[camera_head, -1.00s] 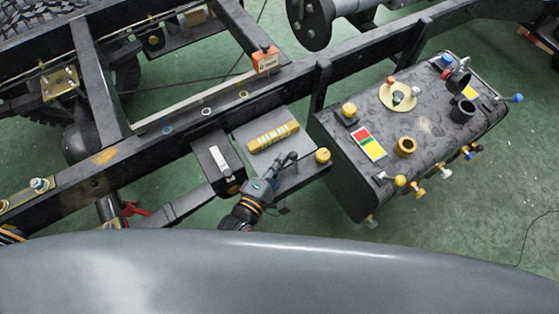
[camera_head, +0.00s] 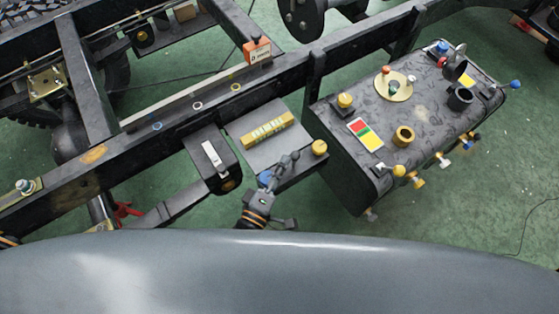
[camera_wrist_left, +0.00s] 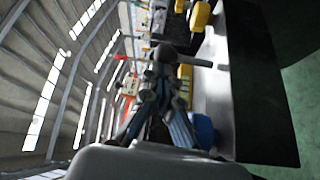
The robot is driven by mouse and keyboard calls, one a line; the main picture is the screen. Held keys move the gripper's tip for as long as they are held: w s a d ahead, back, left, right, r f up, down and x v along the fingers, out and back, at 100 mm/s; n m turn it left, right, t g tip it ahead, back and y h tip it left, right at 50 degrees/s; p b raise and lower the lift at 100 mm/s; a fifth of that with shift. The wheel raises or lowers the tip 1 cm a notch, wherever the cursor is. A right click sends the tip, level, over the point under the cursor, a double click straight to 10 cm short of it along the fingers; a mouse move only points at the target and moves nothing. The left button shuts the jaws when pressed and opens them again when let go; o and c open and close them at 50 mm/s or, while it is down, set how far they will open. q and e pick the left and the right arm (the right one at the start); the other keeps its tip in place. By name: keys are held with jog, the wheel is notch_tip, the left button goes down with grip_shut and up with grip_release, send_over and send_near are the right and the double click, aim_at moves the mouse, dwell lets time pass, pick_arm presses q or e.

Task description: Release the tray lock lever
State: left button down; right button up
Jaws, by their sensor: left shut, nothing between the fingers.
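My left gripper (camera_head: 286,160) is shut and empty over the front part of a grey tray (camera_head: 244,127). It shows in the left wrist view (camera_wrist_left: 165,60) with its fingers together. A small blue piece (camera_head: 265,178) sits at the tray's front edge, just left of the gripper; a blue block (camera_wrist_left: 203,130) shows beside the fingers in the wrist view. I cannot tell whether this blue piece is the lock lever, or whether the gripper touches it. A yellow knob (camera_head: 320,147) stands at the tray's right corner. My right gripper is not in view.
A yellow labelled block (camera_head: 268,131) lies on the tray. A black box with a white bar (camera_head: 212,154) is to its left. A dark tank (camera_head: 345,170) with caps and knobs stands to the right. The frame rail (camera_head: 180,122) runs behind. Green floor shows in front.

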pick_arm(q)
jog(key=shift+s+d, duration=0.3)
jog(key=shift+s, duration=0.05)
jog(key=shift+f, duration=0.1)
dwell(1.3)
jog(key=r+v, duration=0.1)
jog(key=v, duration=1.1)
jog(key=shift+f, duration=0.4)
